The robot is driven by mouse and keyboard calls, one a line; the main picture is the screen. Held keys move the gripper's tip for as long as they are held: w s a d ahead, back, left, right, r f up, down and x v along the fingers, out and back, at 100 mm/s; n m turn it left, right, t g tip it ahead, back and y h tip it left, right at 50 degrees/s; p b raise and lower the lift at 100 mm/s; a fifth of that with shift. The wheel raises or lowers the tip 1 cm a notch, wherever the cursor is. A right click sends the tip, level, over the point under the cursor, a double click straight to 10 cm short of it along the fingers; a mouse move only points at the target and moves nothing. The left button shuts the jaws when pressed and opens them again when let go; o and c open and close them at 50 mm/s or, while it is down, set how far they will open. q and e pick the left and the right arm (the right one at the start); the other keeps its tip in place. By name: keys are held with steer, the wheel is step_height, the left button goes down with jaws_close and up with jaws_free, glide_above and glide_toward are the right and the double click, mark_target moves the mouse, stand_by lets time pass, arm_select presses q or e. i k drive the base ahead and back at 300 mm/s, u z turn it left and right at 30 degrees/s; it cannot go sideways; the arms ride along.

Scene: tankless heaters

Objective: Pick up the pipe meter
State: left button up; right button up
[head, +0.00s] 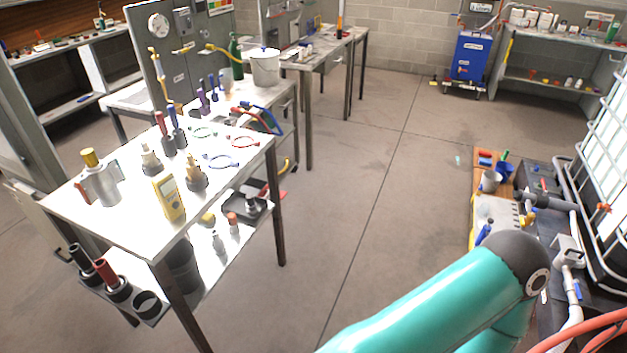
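A yellow handheld meter (168,197) with a small display stands upright near the front edge of the white-topped workbench at left. A grey box-shaped fitting (568,251) sits on a pipe at the right. I cannot tell for sure which of these is the pipe meter. Nothing of mine touches either one. My teal arm comes in from the bottom right and its dark joint is left of the grey fitting. Neither gripper is in view.
The concrete floor (345,215) between bench and right-hand pipework is clear. A caged white tank (605,165) stands at far right.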

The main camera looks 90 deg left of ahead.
mark_target(165, 185)
steer(key=z, duration=0.05)
steer(key=i, duration=0.7)
steer(key=u, duration=3.35)
steer(key=k, duration=0.4)
steer(key=u, duration=0.45)
steer(key=i, duration=1.2)
steer(key=z, duration=0.1)
